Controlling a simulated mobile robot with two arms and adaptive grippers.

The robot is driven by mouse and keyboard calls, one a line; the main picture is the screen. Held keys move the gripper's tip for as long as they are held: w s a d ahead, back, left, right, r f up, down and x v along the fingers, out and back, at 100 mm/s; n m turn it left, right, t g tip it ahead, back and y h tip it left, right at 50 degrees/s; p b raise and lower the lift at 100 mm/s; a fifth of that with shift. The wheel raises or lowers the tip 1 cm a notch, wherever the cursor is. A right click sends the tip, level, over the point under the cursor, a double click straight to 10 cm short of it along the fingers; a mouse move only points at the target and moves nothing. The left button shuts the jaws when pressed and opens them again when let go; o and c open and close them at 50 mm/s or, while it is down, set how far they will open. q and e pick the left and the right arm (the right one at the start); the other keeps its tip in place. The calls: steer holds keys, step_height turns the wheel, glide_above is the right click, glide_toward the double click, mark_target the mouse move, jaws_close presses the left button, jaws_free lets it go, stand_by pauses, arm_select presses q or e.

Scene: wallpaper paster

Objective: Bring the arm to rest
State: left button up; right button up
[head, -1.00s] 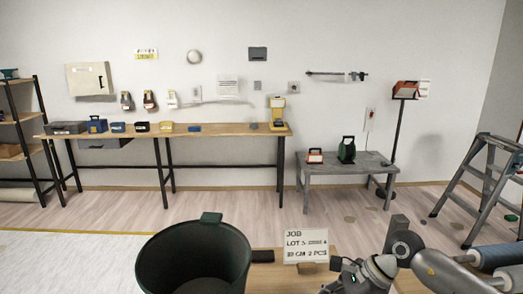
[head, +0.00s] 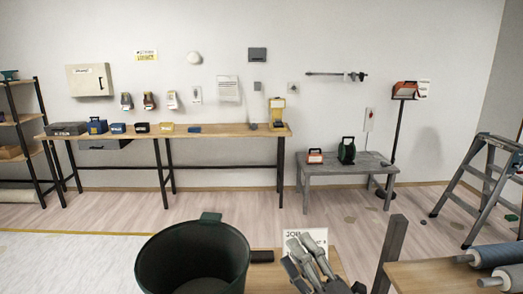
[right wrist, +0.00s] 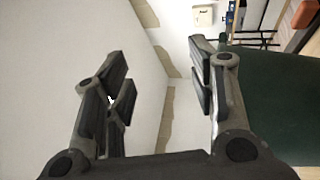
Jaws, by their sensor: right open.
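My right gripper (head: 308,250) shows at the lower middle of the head view, its grey fingers pointing up in front of the white job card (head: 292,226). It partly hides the card's lettering. In the right wrist view the gripper (right wrist: 160,82) has its fingers spread wide, with nothing between them. It is open and empty. My left gripper is not in view.
A dark green bin (head: 160,262) stands just left of the right gripper. A dark green surface fills the right of the wrist view. Blue and grey rolls (head: 500,254) lie at the lower right, near a grey post (head: 391,250). A stepladder (head: 470,200) stands farther back.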

steer(key=s+d+f+m+g+h, duration=0.35)
steer(key=d+f+m+h, duration=0.25)
steer(key=f+m, duration=0.25)
steer(key=s+d+f+m+g+h, duration=0.35)
steer(key=d+f+m+h, duration=0.2)
steer(key=f+m, duration=0.35)
steer(key=s+d+f+m+g, duration=0.1)
steer(key=s+f+m+g, duration=0.4)
steer(key=s, duration=0.6)
steer(key=s+f+g, duration=0.3)
steer(key=s+f, duration=0.4)
steer(key=s, duration=0.3)
step_height(320, 180, down, 25)
steer(key=g, duration=0.2)
steer(key=s+d+f, duration=0.3)
steer(key=s+f, duration=1.3)
steer(key=s, duration=0.1)
steer(key=shift+f+g+y, duration=0.3)
steer(key=shift+g+y, duration=0.05)
steer(key=shift+g, duration=0.05)
steer(key=shift+d+n, duration=0.1)
steer(key=shift+n, duration=0.15)
